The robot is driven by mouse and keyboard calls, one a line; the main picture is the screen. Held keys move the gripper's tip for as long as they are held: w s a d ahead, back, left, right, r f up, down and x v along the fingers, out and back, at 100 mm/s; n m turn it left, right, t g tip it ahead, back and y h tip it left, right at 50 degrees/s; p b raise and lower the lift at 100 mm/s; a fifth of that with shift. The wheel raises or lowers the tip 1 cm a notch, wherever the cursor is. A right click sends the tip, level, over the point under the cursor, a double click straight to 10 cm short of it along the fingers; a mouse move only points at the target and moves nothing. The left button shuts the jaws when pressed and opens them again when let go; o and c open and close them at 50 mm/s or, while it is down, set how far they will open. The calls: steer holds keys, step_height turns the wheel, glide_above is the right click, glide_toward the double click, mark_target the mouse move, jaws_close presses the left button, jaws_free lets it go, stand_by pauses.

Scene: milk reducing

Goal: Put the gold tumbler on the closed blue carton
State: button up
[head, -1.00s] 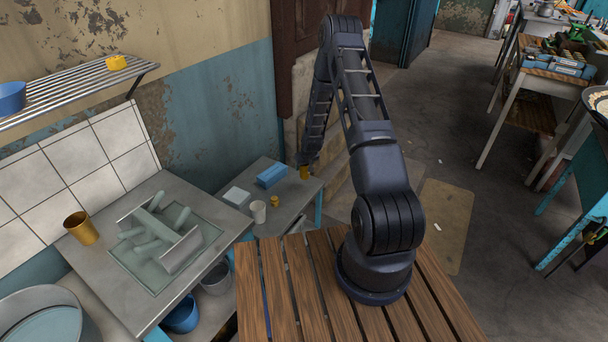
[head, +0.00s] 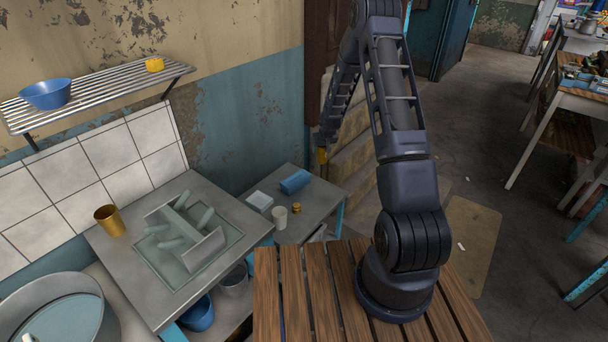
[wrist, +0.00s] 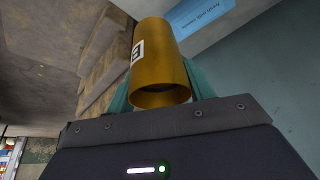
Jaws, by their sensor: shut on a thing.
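My gripper (head: 323,148) is shut on a gold tumbler (head: 322,156), which hangs in the air near the right end of the grey side table. The tumbler fills the middle of the wrist view (wrist: 160,62), between teal fingers, with a black-and-white mark on its side. The blue carton (head: 295,182) lies on the side table, left of and below the tumbler in the head view. Part of it shows at the top of the wrist view (wrist: 200,14), with print on it; the tumbler is apart from it. Another gold tumbler (head: 110,220) stands on the sink counter.
A white box (head: 259,201), a white cup (head: 280,217) and a small gold object (head: 296,208) stand near the carton on the side table (head: 318,204). The wall rises behind. A wooden slatted top (head: 290,290) is in front.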

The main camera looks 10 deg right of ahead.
steer(key=w+a+r, duration=0.2)
steer(key=w+a, duration=0.1)
steer(key=a, duration=0.3)
steer(key=w+a+r, duration=0.3)
steer(key=w+a, duration=0.1)
steer(key=a, duration=0.2)
glide_above(295, 177)
step_height(295, 177, down, 20)
steer(key=shift+s+d+r, duration=0.1)
steer(key=shift+f, duration=0.2)
steer(key=o, duration=1)
steer(key=shift+s+r, duration=0.1)
steer(key=shift+r, duration=0.45)
steer(key=v, duration=1.1)
steer(key=shift+r, duration=0.15)
